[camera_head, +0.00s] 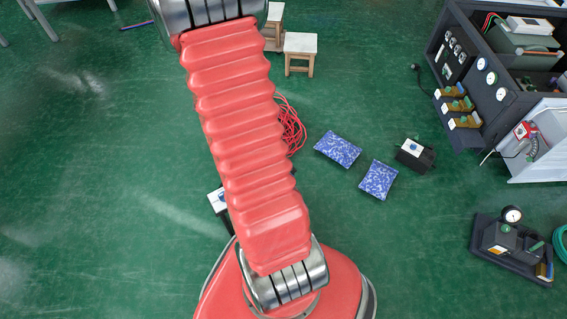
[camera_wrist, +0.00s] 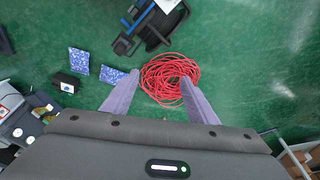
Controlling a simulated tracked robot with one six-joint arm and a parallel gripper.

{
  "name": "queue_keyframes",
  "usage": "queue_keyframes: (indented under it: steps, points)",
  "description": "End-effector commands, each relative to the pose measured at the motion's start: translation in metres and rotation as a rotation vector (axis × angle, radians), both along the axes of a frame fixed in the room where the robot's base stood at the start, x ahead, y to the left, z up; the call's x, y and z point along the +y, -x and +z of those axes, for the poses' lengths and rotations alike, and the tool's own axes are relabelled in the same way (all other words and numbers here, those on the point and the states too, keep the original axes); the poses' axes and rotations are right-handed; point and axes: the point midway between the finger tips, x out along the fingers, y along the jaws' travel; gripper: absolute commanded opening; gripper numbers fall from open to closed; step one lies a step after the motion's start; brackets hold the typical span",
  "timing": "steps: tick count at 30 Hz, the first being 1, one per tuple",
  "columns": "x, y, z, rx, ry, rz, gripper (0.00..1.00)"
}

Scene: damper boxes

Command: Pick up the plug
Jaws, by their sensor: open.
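A small dark piece on a thin cord, which looks like the plug (camera_head: 416,68), lies on the green floor left of the gauge panel in the head view. It is too small to see its prongs, and I cannot make it out in the wrist view. My gripper (camera_wrist: 160,76) is open in the wrist view, with two grey fingers spread apart and nothing seen held between them. It points down over the floor, with a coil of red cable (camera_wrist: 170,76) in the view between and beyond the fingertips. In the head view the gripper is out of frame.
Red cable (camera_head: 291,127) lies partly behind my arm. Two blue patterned pads (camera_head: 338,149) and a black box (camera_head: 414,155) lie to its right. The gauge panel (camera_head: 465,62) and a pump unit (camera_head: 512,245) stand at right. Wooden stools (camera_head: 300,45) stand behind. Left floor is mostly clear.

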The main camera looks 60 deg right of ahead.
Motion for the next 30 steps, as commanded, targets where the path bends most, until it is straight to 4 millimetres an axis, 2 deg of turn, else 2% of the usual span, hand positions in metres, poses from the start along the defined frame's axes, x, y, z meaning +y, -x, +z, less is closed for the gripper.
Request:
queue_keyframes:
  steps: [12,21,30]
  points:
    - [-0.057,0.036,-0.076,0.014,-0.035,-0.238,0.53]
    - [-0.087,0.071,-0.134,0.021,-0.061,-0.408,0.53]
    - [-0.109,0.109,-0.192,0.023,-0.086,-0.572,0.53]
